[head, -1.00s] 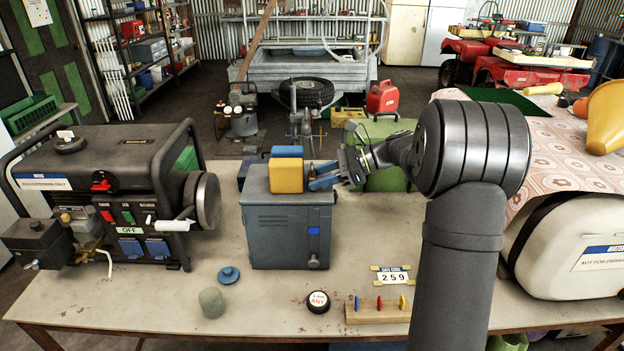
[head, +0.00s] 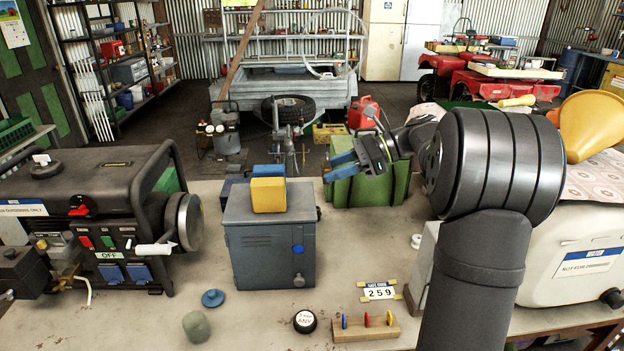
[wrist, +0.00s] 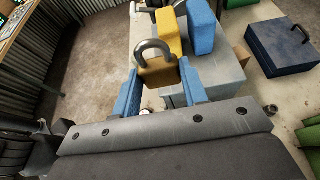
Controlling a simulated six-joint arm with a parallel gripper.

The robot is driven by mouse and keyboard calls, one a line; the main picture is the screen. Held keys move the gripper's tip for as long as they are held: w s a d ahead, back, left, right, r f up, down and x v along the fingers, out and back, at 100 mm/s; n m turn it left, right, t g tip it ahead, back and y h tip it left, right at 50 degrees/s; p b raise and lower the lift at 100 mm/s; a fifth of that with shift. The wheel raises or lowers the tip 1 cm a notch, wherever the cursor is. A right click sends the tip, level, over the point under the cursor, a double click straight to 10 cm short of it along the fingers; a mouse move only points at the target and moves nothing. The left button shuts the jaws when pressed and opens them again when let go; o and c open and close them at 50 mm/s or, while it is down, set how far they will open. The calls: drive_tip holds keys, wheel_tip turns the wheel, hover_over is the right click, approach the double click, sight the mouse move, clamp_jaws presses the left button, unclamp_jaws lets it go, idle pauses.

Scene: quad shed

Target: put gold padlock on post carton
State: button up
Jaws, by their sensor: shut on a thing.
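My gripper (head: 343,167) is above the bench, right of the grey cabinet and in front of the green chest in the head view. In the wrist view its blue fingers (wrist: 164,90) are shut on the gold padlock (wrist: 157,72), with the dark shackle pointing away from the palm. No box is clearly marked as the post carton. A pale box (head: 424,268) stands on the bench, partly hidden behind my arm, and I cannot tell whether it is the carton.
The grey cabinet (head: 268,250) carries a yellow block (head: 268,195) and a blue block behind it. The green chest (head: 372,187) stands at the bench's back. A generator (head: 95,220) fills the left. A wooden peg rack (head: 365,330) and lids lie in front. Bench between cabinet and pale box is mostly clear.

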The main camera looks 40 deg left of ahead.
drive_tip(key=w+a+f, duration=0.1)
drive_tip(key=w+a, duration=0.1)
drive_tip(key=a, duration=0.2)
drive_tip(key=w+a+f, duration=0.1)
drive_tip(key=a, duration=0.4)
drive_tip(key=w+a+f, duration=0.2)
drive_tip(key=a, duration=0.2)
drive_tip(key=shift+w+a, duration=0.25)
drive_tip(key=shift+w, duration=0.1)
drive_tip(key=s+a+f, duration=0.1)
drive_tip(key=a+f, duration=0.3)
drive_tip(key=a, duration=0.3)
drive_tip(key=s+a+f, duration=0.2)
drive_tip(key=a+f, duration=0.2)
drive_tip(key=a, duration=0.4)
wheel_tip(320, 180, down, 10)
drive_tip(key=shift+w+r, duration=0.15)
